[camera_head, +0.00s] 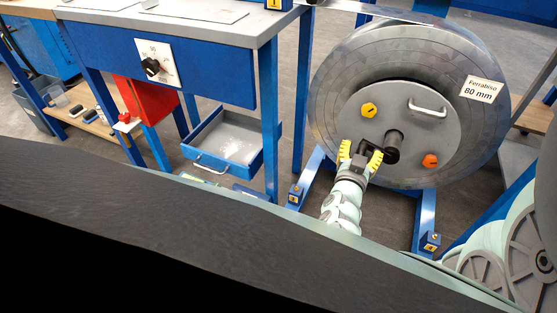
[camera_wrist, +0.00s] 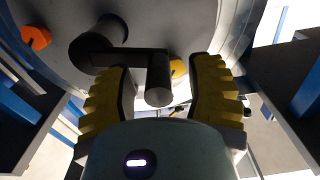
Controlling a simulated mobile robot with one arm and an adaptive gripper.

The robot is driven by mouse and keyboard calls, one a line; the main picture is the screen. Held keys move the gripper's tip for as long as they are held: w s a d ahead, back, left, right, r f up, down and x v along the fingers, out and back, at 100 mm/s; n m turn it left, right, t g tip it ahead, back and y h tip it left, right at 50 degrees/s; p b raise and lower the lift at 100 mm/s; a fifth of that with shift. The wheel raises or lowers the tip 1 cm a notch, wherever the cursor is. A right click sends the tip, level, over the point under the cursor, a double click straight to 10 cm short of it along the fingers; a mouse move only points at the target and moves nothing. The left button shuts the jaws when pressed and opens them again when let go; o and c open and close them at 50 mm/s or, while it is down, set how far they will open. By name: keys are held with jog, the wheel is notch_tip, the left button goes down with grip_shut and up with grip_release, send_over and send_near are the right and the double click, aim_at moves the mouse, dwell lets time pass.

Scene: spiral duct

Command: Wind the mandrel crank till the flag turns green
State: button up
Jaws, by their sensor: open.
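A black crank (camera_head: 392,152) sits at the middle of a grey disc on the front of a large metal coil reel (camera_head: 338,88). In the wrist view, the crank's arm (camera_wrist: 138,57) runs right from a round shaft to a black cylindrical grip (camera_wrist: 159,82). My gripper (camera_head: 361,151) has yellow ribbed fingers and is at the crank. In the wrist view, my gripper (camera_wrist: 163,66) is open, with one finger on each side of the grip and visible gaps beside it. I cannot make out a flag in either view.
The disc carries a yellow knob (camera_head: 369,110), an orange knob (camera_head: 430,161) and a metal handle (camera_head: 427,109). Left stands a blue bench (camera_head: 210,75) with a dial (camera_head: 155,65) and an open drawer (camera_head: 222,150).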

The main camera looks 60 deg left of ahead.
jog(key=shift+w+a, duration=0.25)
jog(key=shift+w, duration=0.3)
jog(key=shift+o, duration=0.4)
grip_shut()
